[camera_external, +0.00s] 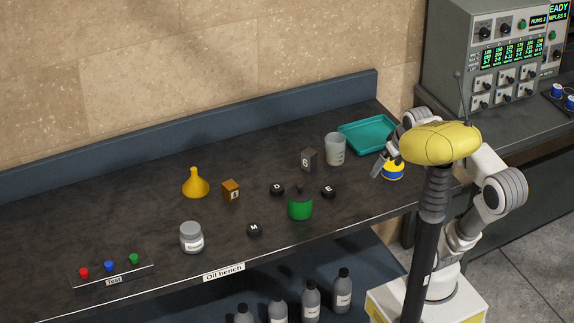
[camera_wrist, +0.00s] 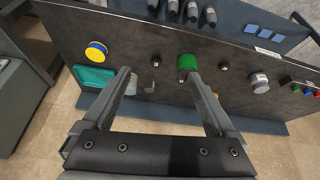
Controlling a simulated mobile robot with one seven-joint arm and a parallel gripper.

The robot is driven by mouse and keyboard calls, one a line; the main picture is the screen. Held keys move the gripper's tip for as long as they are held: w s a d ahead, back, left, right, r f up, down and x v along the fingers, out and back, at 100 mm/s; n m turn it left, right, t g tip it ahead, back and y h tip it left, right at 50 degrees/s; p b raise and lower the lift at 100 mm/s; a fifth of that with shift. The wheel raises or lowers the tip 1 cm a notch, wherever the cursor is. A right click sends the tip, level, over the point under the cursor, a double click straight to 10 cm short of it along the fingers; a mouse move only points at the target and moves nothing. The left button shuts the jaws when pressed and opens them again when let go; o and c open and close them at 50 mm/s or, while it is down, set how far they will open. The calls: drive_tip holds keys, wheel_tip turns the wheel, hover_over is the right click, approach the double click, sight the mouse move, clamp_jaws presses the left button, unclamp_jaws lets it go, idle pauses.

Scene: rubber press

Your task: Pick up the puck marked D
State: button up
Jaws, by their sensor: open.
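The puck that seems marked D (camera_external: 277,189) is a small black disc lying on the dark bench, left of the green container in the external view. A similar black puck (camera_external: 328,191) lies right of that container, and one marked M (camera_external: 254,230) lies nearer the front edge. My gripper (camera_external: 380,166) is raised at the bench's right end, well away from the D puck. In the wrist view my gripper (camera_wrist: 160,75) has its fingers spread with nothing between them.
The green container (camera_external: 300,207) stands close to the D puck. Around are a dark block marked G (camera_external: 309,160), a clear cup (camera_external: 335,149), a teal tray (camera_external: 366,135), an orange block (camera_external: 231,190), a yellow funnel (camera_external: 195,184) and a grey jar (camera_external: 192,238).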

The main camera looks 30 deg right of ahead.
drive_tip(key=w+a+r+n+g, duration=0.1)
drive_tip(key=w+a+n, duration=0.15)
drive_tip(key=w, duration=0.55)
drive_tip(key=n+g+y, duration=0.3)
drive_tip(key=n+y, duration=0.1)
drive_tip(key=n, duration=0.5)
hover_over(277, 186)
drive_tip(key=s+d, duration=0.1)
drive_tip(key=d, duration=0.1)
wheel_tip(277, 186, down, 22)
drive_tip(key=shift+d+f, duration=0.1)
drive_tip(key=shift+d, duration=0.05)
drive_tip(key=shift+t, duration=0.3)
drive_tip(key=shift+x, duration=3.1)
drive_tip(key=shift+s+d, duration=0.1)
drive_tip(key=shift+d, duration=0.05)
drive_tip(key=c, duration=1.5)
